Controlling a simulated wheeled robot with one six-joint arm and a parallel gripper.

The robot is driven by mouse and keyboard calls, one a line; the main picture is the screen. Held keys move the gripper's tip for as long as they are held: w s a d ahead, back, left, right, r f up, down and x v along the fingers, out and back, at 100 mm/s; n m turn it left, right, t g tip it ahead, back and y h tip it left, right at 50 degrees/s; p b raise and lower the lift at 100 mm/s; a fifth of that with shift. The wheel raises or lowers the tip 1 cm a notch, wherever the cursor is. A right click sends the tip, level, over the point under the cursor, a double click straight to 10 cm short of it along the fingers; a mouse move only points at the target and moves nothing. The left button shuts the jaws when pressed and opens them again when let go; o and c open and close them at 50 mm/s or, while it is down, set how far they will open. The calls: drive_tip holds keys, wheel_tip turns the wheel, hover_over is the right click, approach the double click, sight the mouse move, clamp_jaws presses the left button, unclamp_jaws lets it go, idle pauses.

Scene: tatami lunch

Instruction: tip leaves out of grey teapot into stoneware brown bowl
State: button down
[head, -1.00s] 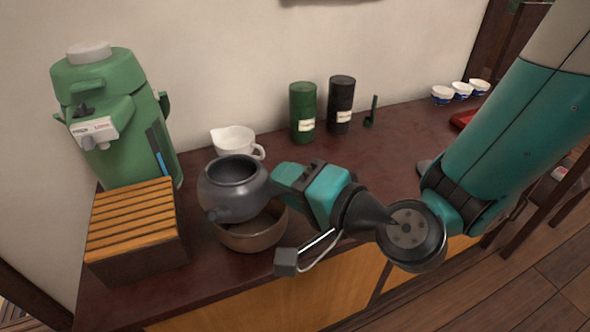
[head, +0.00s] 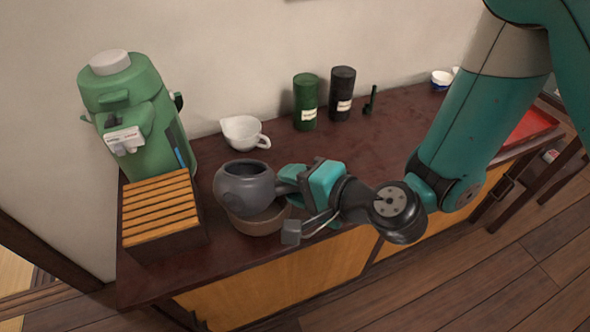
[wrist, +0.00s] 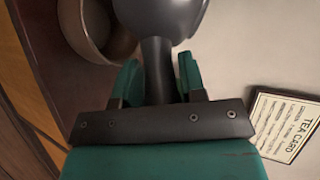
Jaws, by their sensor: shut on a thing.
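The grey teapot (head: 243,186) is held above the stoneware brown bowl (head: 262,222) on the counter, in the head view. The teapot's opening faces up and somewhat toward the camera; I cannot see leaves in it. My gripper (head: 290,180) is shut on the teapot's side handle. In the wrist view my gripper (wrist: 158,85) has its fingers on either side of the dark handle, with the teapot's body (wrist: 160,14) beyond. The bowl (wrist: 92,35) shows below the teapot there, partly hidden by it. In the head view the teapot hides the bowl's far left part.
A slatted wooden box (head: 162,212) stands close left of the bowl, with a green air pot (head: 140,115) behind. A white spouted cup (head: 243,132), a green canister (head: 306,102) and a black canister (head: 342,93) stand behind. A tea card (wrist: 288,124) shows in the wrist view.

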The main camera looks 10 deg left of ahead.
drive_tip(key=shift+r+m+g+p, duration=0.45)
drive_tip(key=shift+m+g+p, duration=0.35)
drive_tip(key=shift+p, duration=2.65)
drive_tip(key=p, duration=0.2)
drive_tip(key=shift+g+h+p, duration=0.35)
drive_tip(key=shift+g+h, duration=0.05)
drive_tip(key=p, duration=0.1)
drive_tip(key=m+g+p, duration=0.1)
drive_tip(key=p, duration=0.1)
drive_tip(key=shift+w+m, duration=0.2)
drive_tip(key=shift+m, duration=0.1)
drive_tip(key=shift+w+m+g+p, duration=0.2)
drive_tip(key=shift+m+g+p, duration=0.3)
drive_tip(key=shift+g+p, duration=0.45)
drive_tip(key=shift+w+f+m+g+p, duration=0.15)
drive_tip(key=shift+w+m+g+p, duration=0.05)
drive_tip(key=shift+m+g+p, duration=0.25)
drive_tip(key=w+m+g+b, duration=0.1)
drive_tip(key=m+g+b, duration=0.1)
drive_tip(key=w+m+g+b, duration=0.1)
drive_tip(key=g, duration=0.2)
drive_tip(key=w+m+g+b, duration=0.1)
drive_tip(key=m+g+b, duration=0.1)
drive_tip(key=shift+w+f+m+g+y+b, duration=0.2)
drive_tip(key=shift+f+m+g+y+b, duration=0.1)
drive_tip(key=shift+f+m+b, duration=0.1)
